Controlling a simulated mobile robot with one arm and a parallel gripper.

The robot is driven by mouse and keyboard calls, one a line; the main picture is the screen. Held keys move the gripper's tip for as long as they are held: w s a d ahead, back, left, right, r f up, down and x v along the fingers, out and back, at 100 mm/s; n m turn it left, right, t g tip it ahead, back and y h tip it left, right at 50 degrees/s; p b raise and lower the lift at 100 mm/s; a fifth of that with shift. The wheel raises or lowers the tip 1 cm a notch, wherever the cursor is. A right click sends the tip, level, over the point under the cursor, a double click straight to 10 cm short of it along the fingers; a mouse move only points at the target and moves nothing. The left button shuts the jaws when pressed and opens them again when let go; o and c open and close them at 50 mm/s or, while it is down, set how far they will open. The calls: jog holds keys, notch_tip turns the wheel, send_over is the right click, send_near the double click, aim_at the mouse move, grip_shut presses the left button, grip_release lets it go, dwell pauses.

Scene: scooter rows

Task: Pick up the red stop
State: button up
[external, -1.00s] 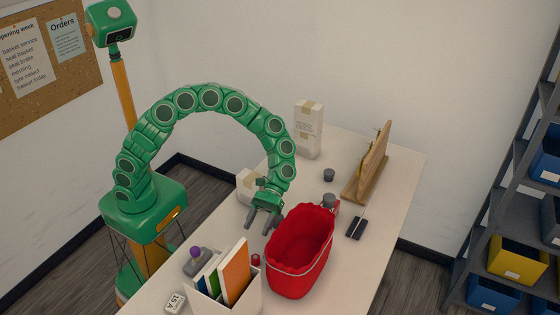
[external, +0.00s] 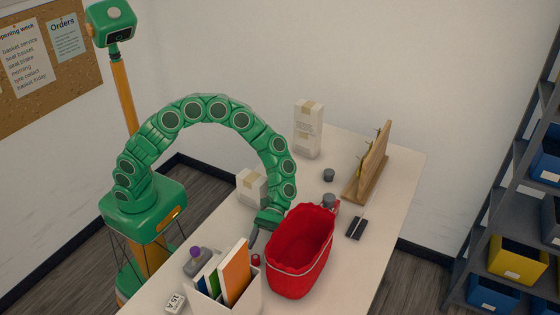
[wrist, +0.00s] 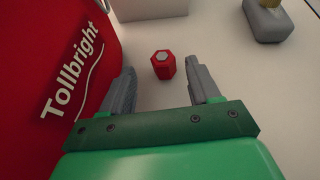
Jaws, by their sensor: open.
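The red stop (wrist: 164,66) is a small red piece with a grey hexagonal top, standing on the white table. In the wrist view it sits just beyond and between my fingertips, touching neither. In the external view the red stop (external: 256,260) shows small between the red basket and the file holder. My gripper (wrist: 165,80) is open and empty, low over the table. In the external view my gripper (external: 256,240) is beside the basket's left side, partly hidden by it.
The red basket (external: 298,262), lettered "Tollbright", stands close on one side. A white file holder (external: 240,298) and a grey bottle with a purple cap (external: 196,262) are nearby. A white box (external: 252,187), a wooden rack (external: 368,170) and a black phone-like object (external: 357,229) stand farther back.

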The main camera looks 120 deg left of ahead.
aim_at(255, 257)
jog(key=shift+x, duration=2.6)
jog(key=shift+s, duration=0.15)
jog(key=shift+c, duration=0.3)
jog(key=c, duration=1)
